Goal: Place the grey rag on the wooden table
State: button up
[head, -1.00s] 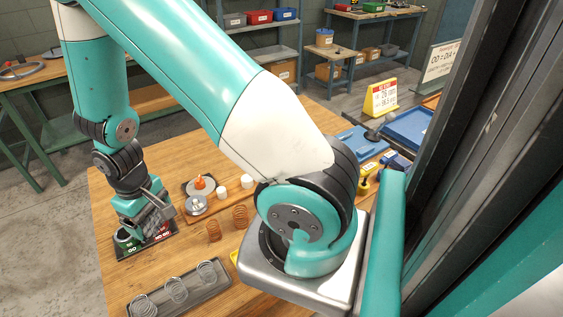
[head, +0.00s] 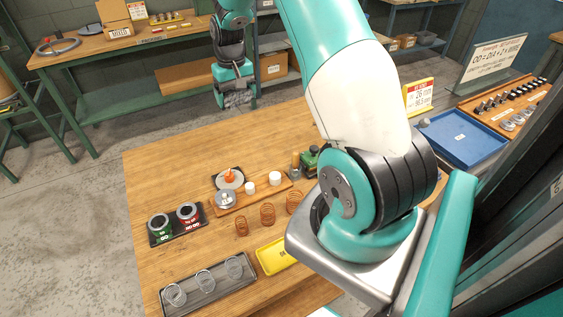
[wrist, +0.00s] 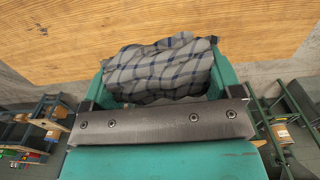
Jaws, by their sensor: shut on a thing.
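The grey checked rag (wrist: 160,68) is bunched between the teal jaws of my gripper (wrist: 160,82) in the wrist view. In the head view my gripper (head: 236,90) hangs near the far edge of the near wooden table, with the grey rag (head: 238,99) at its tip. The wooden table (head: 165,178) fills the middle of the head view. Wood also spans the upper part of the wrist view (wrist: 60,38). The rag looks clear of the tabletop, but its height is hard to tell.
The near table holds a ring-gauge stand (head: 175,222), a grey spring tray (head: 208,284), copper springs (head: 267,213), a yellow tray (head: 274,256) and a wooden tray (head: 243,200). Its left rear top is bare. Another workbench (head: 85,58) stands behind.

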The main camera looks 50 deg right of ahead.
aim_at(247, 150)
jog(key=shift+d+r, duration=0.5)
jog(key=shift+d, duration=0.25)
jog(key=shift+d+f, duration=0.2)
jog(key=shift+f, duration=0.1)
notch_tip(247, 150, down, 19)
jog(key=p, duration=0.6)
jog(key=shift+f, duration=0.1)
jog(key=shift+f, duration=0.1)
